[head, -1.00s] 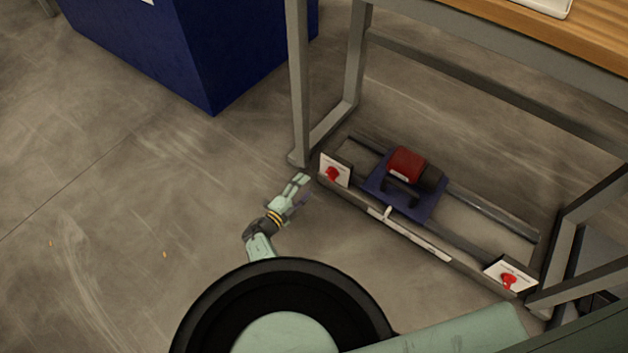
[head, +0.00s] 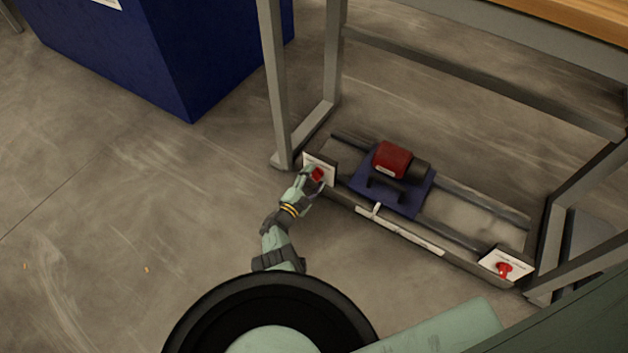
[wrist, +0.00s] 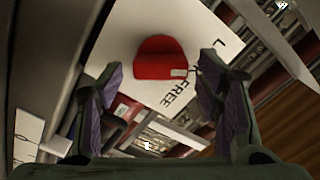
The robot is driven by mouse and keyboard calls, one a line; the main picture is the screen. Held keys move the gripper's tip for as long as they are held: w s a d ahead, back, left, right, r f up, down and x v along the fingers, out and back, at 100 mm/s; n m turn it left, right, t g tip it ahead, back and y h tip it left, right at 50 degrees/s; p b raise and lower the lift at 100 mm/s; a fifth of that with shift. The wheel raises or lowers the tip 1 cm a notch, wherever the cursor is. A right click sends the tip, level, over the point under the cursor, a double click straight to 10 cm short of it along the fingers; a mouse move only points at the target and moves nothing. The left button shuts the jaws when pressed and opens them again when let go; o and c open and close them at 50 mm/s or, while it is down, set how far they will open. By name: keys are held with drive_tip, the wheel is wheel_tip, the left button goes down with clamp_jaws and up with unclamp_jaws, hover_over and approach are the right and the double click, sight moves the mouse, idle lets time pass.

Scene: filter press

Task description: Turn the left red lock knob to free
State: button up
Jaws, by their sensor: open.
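The left red lock knob (head: 317,174) sits on a white label plate (head: 322,162) at the left end of the low frame under the bench. My gripper (head: 308,177) is at this knob in the head view and partly covers the plate. In the wrist view the red knob (wrist: 160,58) lies ahead, between and beyond the open fingers (wrist: 160,98). A small pale mark shows on the knob's lower right edge, near the printed word "FREE" on the plate (wrist: 125,50). The fingers look apart from the knob, one on each side. I cannot tell any contact.
A second red knob (head: 504,269) is on a plate at the frame's right end. A red motor-like unit (head: 391,160) on a blue plate (head: 408,198) sits between them on rails. A bench leg (head: 272,90) stands close left of the gripper.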

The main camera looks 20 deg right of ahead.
drive_tip(key=c, duration=1.2)
drive_tip(key=shift+o, duration=0.2)
drive_tip(key=shift+m, duration=0.3)
drive_tip(key=m, duration=0.6)
drive_tip(key=shift+f+m+b, duration=0.25)
drive_tip(key=shift+m+b, duration=0.05)
drive_tip(key=shift+b, duration=0.1)
drive_tip(key=m+b, duration=0.1)
drive_tip(key=m, duration=0.5)
drive_tip(key=shift+f+m, duration=0.15)
drive_tip(key=shift+m, duration=0.25)
drive_tip(key=o, duration=1.2)
drive_tip(key=shift+c, duration=0.2)
